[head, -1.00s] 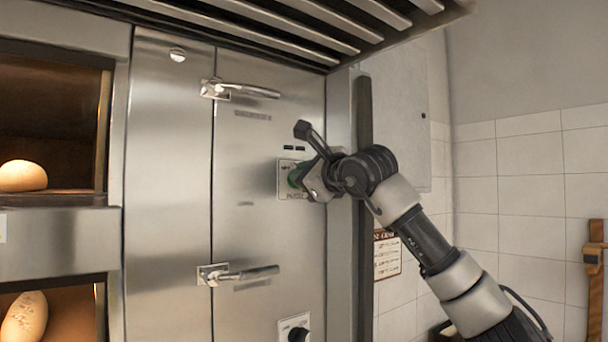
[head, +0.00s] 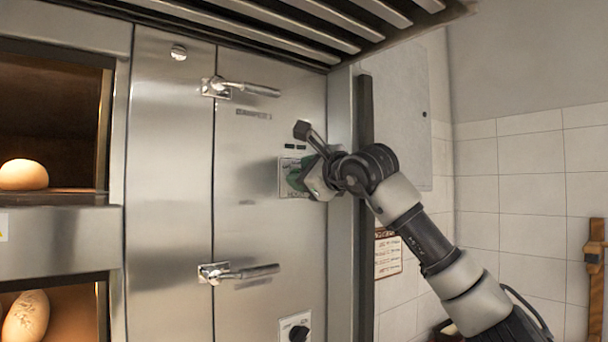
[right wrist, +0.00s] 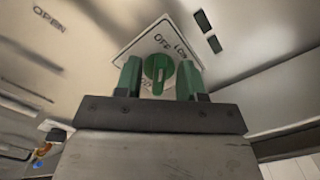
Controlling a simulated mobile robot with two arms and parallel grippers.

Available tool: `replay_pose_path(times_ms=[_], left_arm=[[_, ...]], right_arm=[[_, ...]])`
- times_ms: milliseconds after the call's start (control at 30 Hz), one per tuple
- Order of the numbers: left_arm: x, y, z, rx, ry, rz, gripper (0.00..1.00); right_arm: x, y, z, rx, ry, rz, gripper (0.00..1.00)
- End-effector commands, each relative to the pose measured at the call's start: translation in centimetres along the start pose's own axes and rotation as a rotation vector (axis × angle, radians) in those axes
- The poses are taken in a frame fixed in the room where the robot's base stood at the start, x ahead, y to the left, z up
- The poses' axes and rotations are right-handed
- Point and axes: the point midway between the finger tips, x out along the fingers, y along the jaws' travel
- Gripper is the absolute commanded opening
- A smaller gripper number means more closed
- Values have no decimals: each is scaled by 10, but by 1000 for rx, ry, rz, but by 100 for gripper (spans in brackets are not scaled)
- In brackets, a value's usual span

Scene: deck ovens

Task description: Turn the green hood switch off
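The green hood switch (right wrist: 158,72) is a round green knob on a white plate (right wrist: 131,54) marked OFF and LOW. The plate sits on the steel front. In the head view the green switch (head: 294,180) is partly hidden by my right gripper (head: 304,181). In the right wrist view the two green-padded fingers of the right gripper (right wrist: 158,80) stand on either side of the knob, with a gap on each side. My left gripper is not in view.
A black knob on another plate (head: 296,328) is lower on the steel front. Two lever handles (head: 240,88) (head: 238,273) stick out left of the switch. The slatted hood (head: 270,25) hangs above. Bread (head: 23,174) lies in the lit oven at left.

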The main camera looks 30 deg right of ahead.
Motion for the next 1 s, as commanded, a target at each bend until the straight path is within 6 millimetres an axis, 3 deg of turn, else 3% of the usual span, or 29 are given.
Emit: replay_pose_path(times_ms=[167,633,1000], left_arm=[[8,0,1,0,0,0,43],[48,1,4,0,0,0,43],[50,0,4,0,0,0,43]], right_arm=[[-10,2,-2,0,-2,-1,39],[-95,2,-2,0,-2,-2,39],[-108,0,0,0,-1,0,39]])
